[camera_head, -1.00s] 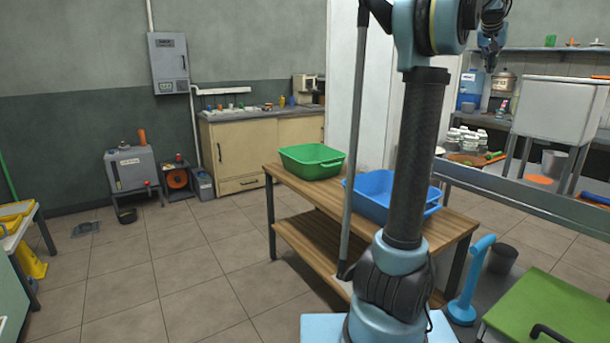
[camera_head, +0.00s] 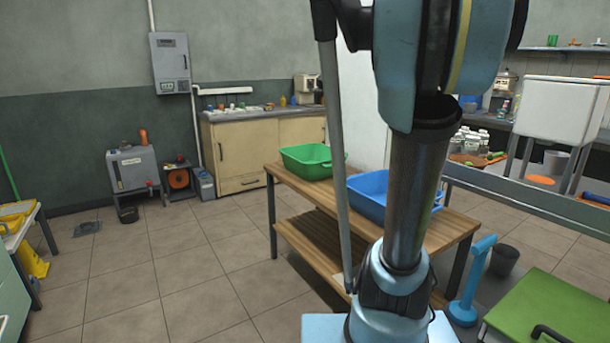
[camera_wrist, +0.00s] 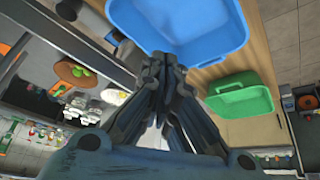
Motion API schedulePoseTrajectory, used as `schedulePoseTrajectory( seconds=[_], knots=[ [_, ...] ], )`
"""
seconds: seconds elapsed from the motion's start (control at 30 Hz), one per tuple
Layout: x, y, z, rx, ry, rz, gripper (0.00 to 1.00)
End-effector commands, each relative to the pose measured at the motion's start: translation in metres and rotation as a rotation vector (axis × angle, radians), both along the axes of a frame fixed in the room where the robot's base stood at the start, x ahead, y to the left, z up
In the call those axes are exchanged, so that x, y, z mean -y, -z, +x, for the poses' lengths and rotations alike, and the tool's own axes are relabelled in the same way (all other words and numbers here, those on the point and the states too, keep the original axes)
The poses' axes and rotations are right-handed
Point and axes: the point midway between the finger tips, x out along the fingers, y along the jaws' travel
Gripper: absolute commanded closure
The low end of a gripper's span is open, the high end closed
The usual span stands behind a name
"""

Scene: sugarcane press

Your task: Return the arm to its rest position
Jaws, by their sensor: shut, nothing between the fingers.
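My gripper (camera_wrist: 165,68) shows in the wrist view with its fingers together and nothing between them. It points down, with its tips over the near edge of a blue bin in that picture. In the head view my gripper is out of sight, and my arm rises through the middle right of the picture, its upper part large and close to the camera.
A blue bin (camera_head: 368,193) and a green bin (camera_head: 306,161) stand on a wooden table (camera_head: 440,238). Open tiled floor (camera_head: 170,262) lies left of the wooden table.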

Motion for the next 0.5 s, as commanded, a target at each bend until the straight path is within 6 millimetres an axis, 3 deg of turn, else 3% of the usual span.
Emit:
schedulePoseTrajectory(
  seconds=[0.2, 0.5],
  knots=[
    [-0.052, 0.060, -0.049, -0.057, -0.083, 0.018, 1.00],
    [-0.107, 0.147, -0.123, -0.138, -0.194, 0.037, 1.00]
  ],
)
